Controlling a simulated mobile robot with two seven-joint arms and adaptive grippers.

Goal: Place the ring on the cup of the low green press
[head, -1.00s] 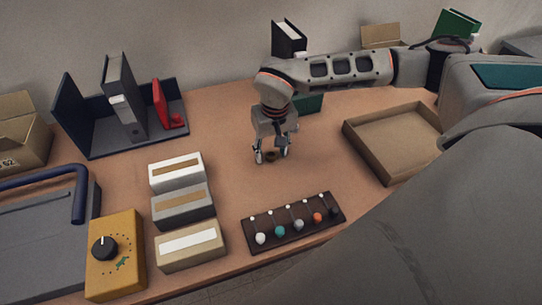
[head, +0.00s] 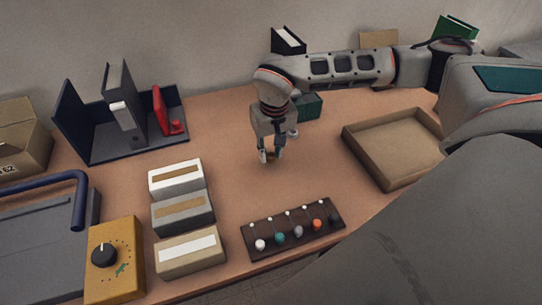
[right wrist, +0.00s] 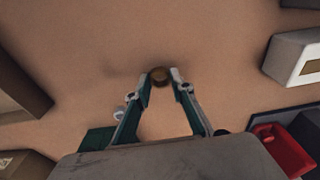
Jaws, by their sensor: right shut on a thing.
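The ring is a small dark brown round piece between my right fingertips in the right wrist view (right wrist: 160,76). My right gripper (head: 270,157) points down over the middle of the table and is shut on the ring, at or close to the table surface. A low dark green block (head: 309,106) stands behind the gripper to the right, partly hidden by it. It also shows at the lower left of the right wrist view (right wrist: 97,141). I cannot make out a cup on it or tell surely that it is the press. My left gripper is not in view.
A red device (head: 161,107) and a grey binder stand in a dark holder (head: 75,115) at the left. Three boxes (head: 182,213) and a rack of coloured knobs (head: 265,241) lie in front. An empty tray (head: 352,142) is at the right. Table around the gripper is clear.

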